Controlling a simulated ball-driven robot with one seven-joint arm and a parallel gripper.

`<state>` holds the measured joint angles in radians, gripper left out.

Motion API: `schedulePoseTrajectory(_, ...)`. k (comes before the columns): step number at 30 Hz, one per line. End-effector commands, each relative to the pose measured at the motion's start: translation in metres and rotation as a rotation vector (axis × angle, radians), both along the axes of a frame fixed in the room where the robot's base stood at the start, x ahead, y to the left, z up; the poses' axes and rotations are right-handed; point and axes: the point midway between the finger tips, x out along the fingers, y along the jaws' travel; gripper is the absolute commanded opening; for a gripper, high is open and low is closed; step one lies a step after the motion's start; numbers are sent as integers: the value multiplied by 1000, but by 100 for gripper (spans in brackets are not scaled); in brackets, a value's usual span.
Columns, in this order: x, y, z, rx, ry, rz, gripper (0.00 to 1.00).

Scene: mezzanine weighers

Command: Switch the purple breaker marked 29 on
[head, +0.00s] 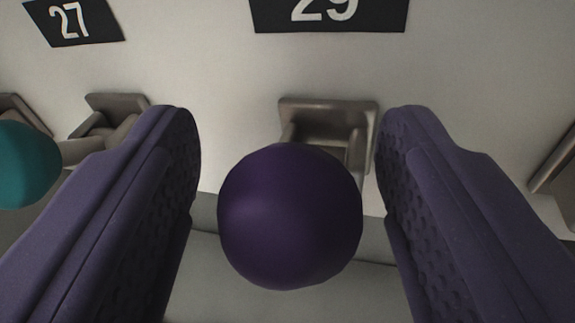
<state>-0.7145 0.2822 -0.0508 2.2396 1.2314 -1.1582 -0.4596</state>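The purple breaker's ball knob (290,216) sits in the middle of the head view, on a lever that runs back to a grey metal bracket (328,112) on the pale panel. A black label marked 29 (330,12) is above it, its top cut off by the frame edge. My gripper (290,180) is open, with one purple padded finger on each side of the knob. A gap shows between the knob and each finger. The knob hides most of the lever.
To the left, a teal ball knob (24,165) on its own lever and bracket (117,103) is near my left finger, below a black label marked 27 (72,21). Another metal bracket (560,170) shows at the right edge. A ledge (208,212) runs below the panel.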

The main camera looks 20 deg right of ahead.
Motion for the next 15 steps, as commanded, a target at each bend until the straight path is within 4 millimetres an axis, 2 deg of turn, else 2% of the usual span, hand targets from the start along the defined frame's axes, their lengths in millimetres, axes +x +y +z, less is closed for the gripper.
schedulePoseTrajectory(8,-6,3,0,0,1,1,60)
schedulePoseTrajectory(15,-45,20,6,1,0,3,60)
